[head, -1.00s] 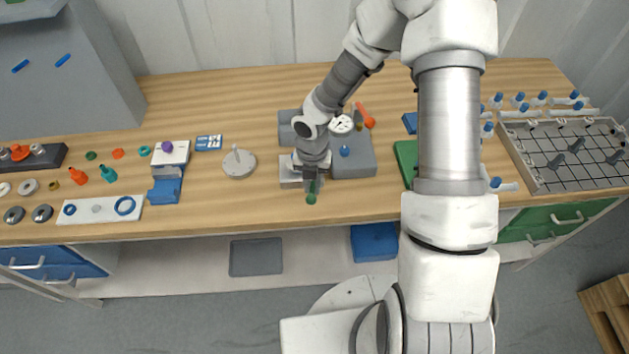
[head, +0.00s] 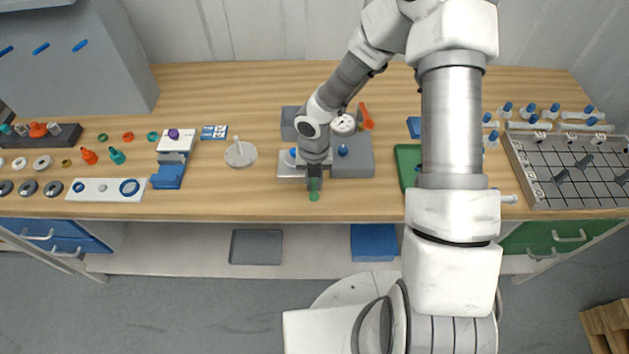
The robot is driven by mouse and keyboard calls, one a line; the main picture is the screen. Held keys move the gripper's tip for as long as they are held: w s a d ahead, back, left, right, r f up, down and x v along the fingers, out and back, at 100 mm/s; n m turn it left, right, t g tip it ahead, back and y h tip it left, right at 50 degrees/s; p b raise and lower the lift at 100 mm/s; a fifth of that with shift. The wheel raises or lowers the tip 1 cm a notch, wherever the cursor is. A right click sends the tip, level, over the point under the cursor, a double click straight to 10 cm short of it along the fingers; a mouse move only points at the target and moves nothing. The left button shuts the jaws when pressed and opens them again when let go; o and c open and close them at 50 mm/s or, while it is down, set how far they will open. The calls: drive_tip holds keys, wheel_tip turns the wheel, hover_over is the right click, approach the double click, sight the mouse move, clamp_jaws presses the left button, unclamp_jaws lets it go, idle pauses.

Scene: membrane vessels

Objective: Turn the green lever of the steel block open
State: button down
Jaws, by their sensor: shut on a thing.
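The steel block (head: 289,170) sits near the front edge of the wooden bench, partly hidden by my wrist. The green lever (head: 314,190) sticks out below my gripper (head: 314,184) and points toward the bench's front edge. My gripper points down over the right part of the block and is shut on the lever. The fingertips are small in this view, and the lever's pivot is hidden.
A grey block with a gauge (head: 343,124) and an orange-red lever (head: 365,117) stands right behind the steel block. A round grey disc with a peg (head: 240,153) lies to the left. A green tray (head: 407,163) lies to the right, partly behind my arm. Bench between disc and block is clear.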

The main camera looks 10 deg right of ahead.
sight(315, 188)
drive_tip(key=shift+w+d, duration=0.1)
drive_tip(key=c, duration=0.8)
unclamp_jaws()
wheel_tip(315, 188, up, 18)
drive_tip(key=shift+f+p, duration=0.25)
drive_tip(key=shift+p, duration=0.7)
